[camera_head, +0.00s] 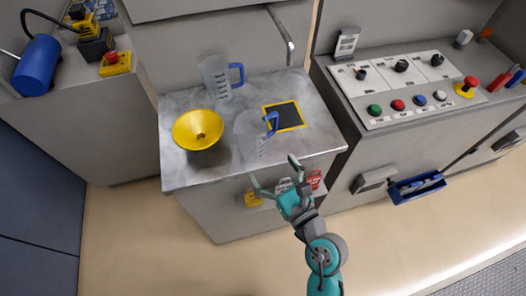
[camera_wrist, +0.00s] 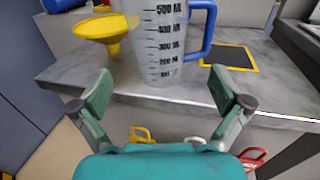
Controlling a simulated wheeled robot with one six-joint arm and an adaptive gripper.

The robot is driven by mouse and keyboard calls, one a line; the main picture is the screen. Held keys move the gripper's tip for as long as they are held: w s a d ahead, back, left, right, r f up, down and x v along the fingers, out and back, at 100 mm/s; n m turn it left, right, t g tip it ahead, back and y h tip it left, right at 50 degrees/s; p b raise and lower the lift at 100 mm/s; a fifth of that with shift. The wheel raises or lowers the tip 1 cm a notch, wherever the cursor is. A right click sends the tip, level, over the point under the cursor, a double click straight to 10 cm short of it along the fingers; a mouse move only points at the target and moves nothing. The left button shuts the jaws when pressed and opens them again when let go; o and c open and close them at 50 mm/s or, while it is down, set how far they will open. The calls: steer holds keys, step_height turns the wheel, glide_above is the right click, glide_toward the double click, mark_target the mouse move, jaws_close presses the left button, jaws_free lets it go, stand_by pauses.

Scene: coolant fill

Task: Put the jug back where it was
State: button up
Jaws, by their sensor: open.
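A clear measuring jug (camera_head: 247,128) with a blue handle stands upright on the grey metal worktop, left of a black square pad with a yellow border (camera_head: 284,116). In the wrist view the jug (camera_wrist: 162,45) is straight ahead, its printed scale facing me. My gripper (camera_head: 274,174) is open and empty at the front edge of the worktop, apart from the jug; its fingers (camera_wrist: 163,95) show on either side in the wrist view. A second clear jug (camera_head: 214,80) with a blue handle stands farther back left. Which jug the task means cannot be told.
A yellow funnel (camera_head: 197,126) stands left of the near jug. Yellow, white and red items (camera_head: 284,187) show on the cabinet front below the edge. A control panel (camera_head: 409,88) is at the right. The worktop's right front is clear.

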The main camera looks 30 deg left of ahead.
steer(key=shift+v, duration=0.9)
steer(key=s+d+f+n+t+h, duration=0.1)
steer(key=s+d+n+h, duration=0.4)
steer(key=d, duration=0.6)
steer(key=s+d+f+n+t+h, duration=0.2)
steer(key=s+d+n+h, duration=0.3)
steer(key=s+d+n, duration=0.5)
steer(key=s+d+f+n+t+h, duration=0.1)
steer(key=s+d+n+t+h, duration=0.2)
steer(key=d, duration=1)
steer(key=s+n+h, duration=0.3)
steer(key=s+n, duration=0.2)
steer(key=s, duration=0.2)
steer(key=shift+f+t, duration=0.25)
steer(key=shift+t, duration=0.05)
